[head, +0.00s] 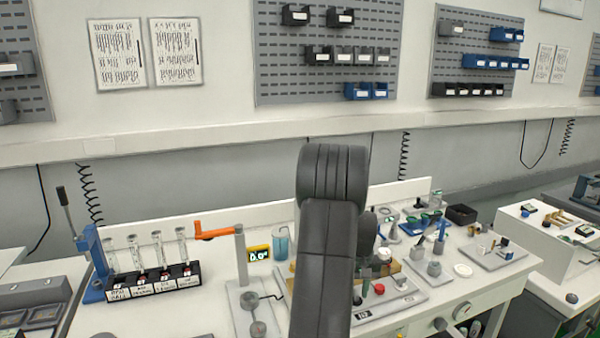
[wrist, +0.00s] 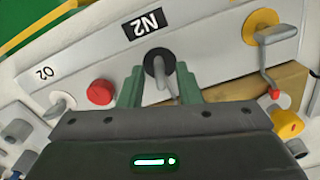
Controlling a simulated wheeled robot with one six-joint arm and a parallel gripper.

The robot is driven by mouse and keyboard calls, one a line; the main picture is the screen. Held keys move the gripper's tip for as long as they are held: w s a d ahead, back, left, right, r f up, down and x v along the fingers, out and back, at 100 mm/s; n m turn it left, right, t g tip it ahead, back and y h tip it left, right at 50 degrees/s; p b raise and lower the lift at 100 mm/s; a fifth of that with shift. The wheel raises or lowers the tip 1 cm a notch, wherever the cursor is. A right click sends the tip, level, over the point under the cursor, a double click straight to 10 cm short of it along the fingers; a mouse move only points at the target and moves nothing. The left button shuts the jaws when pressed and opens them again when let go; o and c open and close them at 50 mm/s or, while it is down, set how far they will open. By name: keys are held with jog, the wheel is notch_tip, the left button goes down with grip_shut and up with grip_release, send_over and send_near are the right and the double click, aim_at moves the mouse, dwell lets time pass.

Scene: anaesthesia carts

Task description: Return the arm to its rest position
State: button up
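My arm (head: 325,230) rises in the middle of the head view, bent over the bench. My gripper (wrist: 159,72) shows in the wrist view as two green fingers, spread apart with a gap between them. A grey lever on a round black base (wrist: 158,66), under the "N2" label, shows between and beyond the fingers; neither finger appears to touch it.
A red knob (wrist: 100,92) and a yellow-based crank (wrist: 263,35) flank the fingers. On the bench stand a blue lever press (head: 92,255), a rack of tubes (head: 155,281) and an orange-handled crank (head: 215,232). The air above the bench is mostly clear.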

jog(key=m, duration=0.2)
jog(key=shift+r+m, duration=0.3)
jog(key=m+p, duration=0.2)
jog(key=m, duration=0.2)
jog(key=shift+m, duration=0.3)
jog(key=m+p, duration=0.3)
jog(key=m, duration=0.4)
jog(key=shift+p, duration=0.35)
jog(key=shift+w+r+m, duration=0.1)
jog(key=shift+r+m, duration=0.05)
jog(key=shift+m, duration=0.15)
jog(key=shift+r+b, duration=0.35)
jog(key=shift+r, duration=1.1)
